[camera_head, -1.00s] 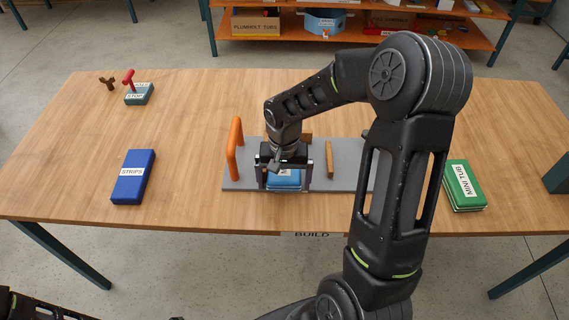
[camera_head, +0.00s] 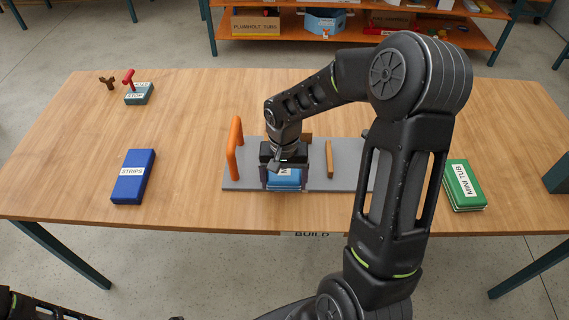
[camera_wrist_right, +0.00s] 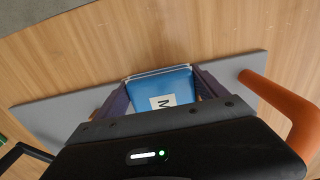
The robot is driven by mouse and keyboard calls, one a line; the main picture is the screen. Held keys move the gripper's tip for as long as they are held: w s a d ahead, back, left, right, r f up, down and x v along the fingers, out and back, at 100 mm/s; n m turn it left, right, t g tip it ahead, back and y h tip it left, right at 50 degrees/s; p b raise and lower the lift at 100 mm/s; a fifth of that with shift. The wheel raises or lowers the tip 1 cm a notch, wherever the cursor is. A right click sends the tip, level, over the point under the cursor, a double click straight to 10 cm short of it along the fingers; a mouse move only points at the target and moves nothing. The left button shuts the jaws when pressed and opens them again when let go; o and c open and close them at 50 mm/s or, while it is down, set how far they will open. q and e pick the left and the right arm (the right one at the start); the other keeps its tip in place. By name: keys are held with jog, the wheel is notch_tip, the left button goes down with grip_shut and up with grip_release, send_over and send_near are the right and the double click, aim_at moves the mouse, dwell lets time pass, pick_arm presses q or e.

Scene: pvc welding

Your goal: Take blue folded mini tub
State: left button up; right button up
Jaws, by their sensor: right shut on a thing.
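The blue folded mini tub (camera_head: 284,179) is a flat blue piece with a white label, on the grey board (camera_head: 345,178) in the middle of the table. My right gripper (camera_head: 283,182) points down over it and is shut on it, one finger at each side. In the right wrist view the blue tub (camera_wrist_right: 163,90) shows between the two dark fingers, its label partly hidden by the gripper body. I cannot tell whether the tub touches the board. Only dark parts of my left arm show at the bottom left; its gripper is not visible.
An orange handle (camera_head: 235,148) stands at the board's left, and a wooden bar (camera_head: 329,160) at its right. A blue STRIPS box (camera_head: 133,178) lies left, a green MINI TUB stack (camera_head: 464,187) right. A red-handled STOP block (camera_head: 138,95) sits at the back left.

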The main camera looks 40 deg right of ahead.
notch_tip(320, 180, up, 10)
jog(key=shift+r+b, duration=0.1)
jog(key=shift+b, duration=0.3)
dwell(0.8)
